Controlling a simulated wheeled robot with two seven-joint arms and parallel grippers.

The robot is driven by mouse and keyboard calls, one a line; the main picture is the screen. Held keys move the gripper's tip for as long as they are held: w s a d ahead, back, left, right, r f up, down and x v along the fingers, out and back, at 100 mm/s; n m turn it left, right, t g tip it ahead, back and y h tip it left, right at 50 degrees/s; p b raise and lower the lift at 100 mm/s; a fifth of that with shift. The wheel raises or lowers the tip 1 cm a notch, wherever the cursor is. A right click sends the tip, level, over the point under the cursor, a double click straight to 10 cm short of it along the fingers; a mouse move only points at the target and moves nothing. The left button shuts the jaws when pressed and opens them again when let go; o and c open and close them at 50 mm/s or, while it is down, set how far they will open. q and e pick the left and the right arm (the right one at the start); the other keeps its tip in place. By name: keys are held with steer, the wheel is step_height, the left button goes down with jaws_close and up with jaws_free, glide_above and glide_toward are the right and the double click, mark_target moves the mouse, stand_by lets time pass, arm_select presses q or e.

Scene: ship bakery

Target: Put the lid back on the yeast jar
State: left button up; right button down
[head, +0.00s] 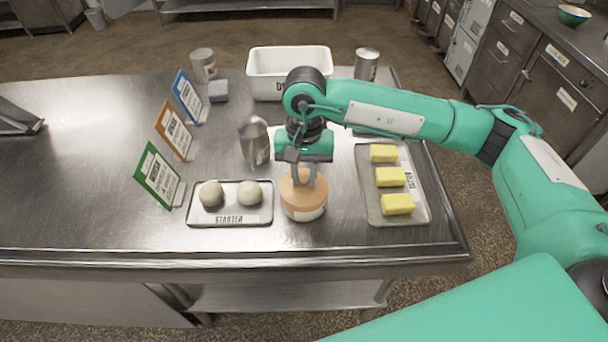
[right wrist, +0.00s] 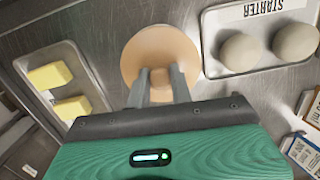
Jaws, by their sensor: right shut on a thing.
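The yeast jar (head: 309,213) stands near the front edge of the steel table, between the starter tray and the butter tray. It has a pale label on its front. The round tan lid (head: 291,192) is over the jar's top; whether it is fully seated I cannot tell. My right gripper (head: 304,182) points down from above, shut on the lid's knob. In the right wrist view the fingers (right wrist: 160,85) pinch the knob at the near side of the lid (right wrist: 160,48), which hides the jar below. My left gripper is out of view.
Left of the jar is the starter tray (head: 230,221) with two dough balls. Right is a tray (head: 408,216) with three butter blocks. Behind stand a metal jug (head: 254,145), a white bin (head: 265,75) and two cans. Three upright cards (head: 158,175) stand left; the table's far left is largely clear.

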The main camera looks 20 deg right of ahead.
stand_by(0.3)
steer(key=c, duration=0.7)
jaws_free()
steer(key=shift+r+p, duration=0.65)
steer(key=shift+r, duration=2.85)
jaws_close()
steer(key=shift+f, duration=0.1)
